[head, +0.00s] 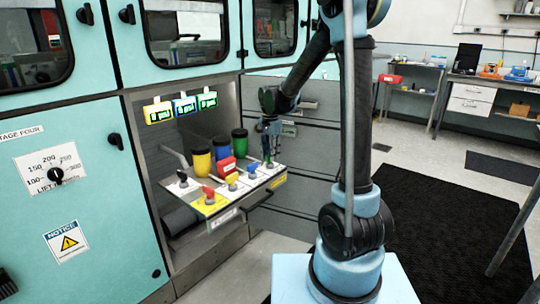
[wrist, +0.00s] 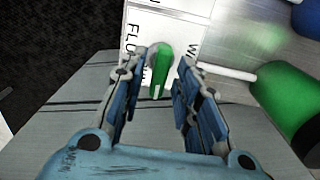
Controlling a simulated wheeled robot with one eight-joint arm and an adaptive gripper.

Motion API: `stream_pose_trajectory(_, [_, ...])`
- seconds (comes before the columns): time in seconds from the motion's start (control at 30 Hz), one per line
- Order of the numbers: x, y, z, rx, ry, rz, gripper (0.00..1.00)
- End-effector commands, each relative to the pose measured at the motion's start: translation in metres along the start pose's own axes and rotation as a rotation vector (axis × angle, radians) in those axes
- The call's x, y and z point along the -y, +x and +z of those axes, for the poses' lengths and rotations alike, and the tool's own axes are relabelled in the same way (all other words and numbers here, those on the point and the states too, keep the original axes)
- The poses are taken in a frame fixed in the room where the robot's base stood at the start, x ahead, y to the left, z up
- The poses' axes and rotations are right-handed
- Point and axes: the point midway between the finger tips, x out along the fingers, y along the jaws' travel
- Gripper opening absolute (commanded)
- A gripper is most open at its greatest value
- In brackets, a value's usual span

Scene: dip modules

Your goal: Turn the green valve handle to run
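The green valve handle (wrist: 161,70) stands between the two fingers of my gripper (wrist: 160,85) in the wrist view. The fingers are apart, with a gap on each side of the handle, so my gripper is open. The handle sits on a white label plate (wrist: 168,20); letters that look like "FLU" show on its left and part of a word on its right, mostly hidden. In the head view my gripper (head: 270,135) points down over the right end of the valve tray (head: 232,212), and the green handle there is largely hidden by it.
Red (head: 208,192), yellow (head: 232,181) and blue (head: 252,170) handles line the tray to the left. Behind stand yellow (head: 202,163), blue (head: 222,146) and green (head: 240,143) canisters and a red object (head: 227,166). Lit readouts (head: 184,106) hang above.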

Motion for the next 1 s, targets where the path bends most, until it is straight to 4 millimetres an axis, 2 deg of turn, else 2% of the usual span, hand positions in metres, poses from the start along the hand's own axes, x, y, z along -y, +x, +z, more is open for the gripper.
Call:
stream_pose_trajectory(0.3, [0.0, -0.001, 0.001, 0.001, -0.002, 0.0, 0.33])
stream_pose_trajectory(0.47, [0.0, -0.011, 0.001, 0.002, -0.002, 0.001, 0.33])
stream_pose_trajectory(1.0, [0.0, -0.098, 0.0, 0.002, -0.001, 0.001, 0.33])
